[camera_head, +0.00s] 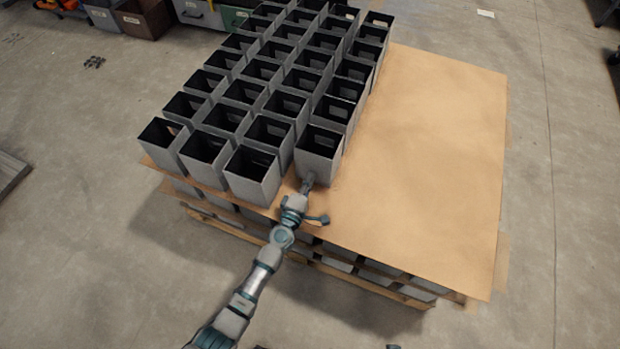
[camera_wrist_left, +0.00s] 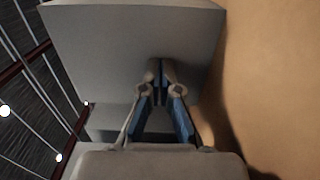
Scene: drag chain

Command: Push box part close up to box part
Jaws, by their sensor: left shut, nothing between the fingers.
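Grey open-topped box parts stand upright in rows on a brown sheet. The nearest box part of the right-hand row (camera_head: 317,165) stands in front of my left gripper (camera_head: 308,181). It stands a little apart from the front box part to its left (camera_head: 252,186) and close to the box part behind it (camera_head: 333,114). My left gripper is shut and empty, its tips at the near face of the box, apparently touching it. In the left wrist view the shut fingers (camera_wrist_left: 161,88) point at the grey face of the box part (camera_wrist_left: 120,40). My right gripper is not visible.
The brown sheet (camera_head: 430,150) is bare to the right of the boxes. It lies on a pallet stack (camera_head: 365,278) holding more grey boxes below. Crates (camera_head: 142,18) stand on the concrete floor at the back left. A dark slatted object (camera_head: 10,172) lies at the left edge.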

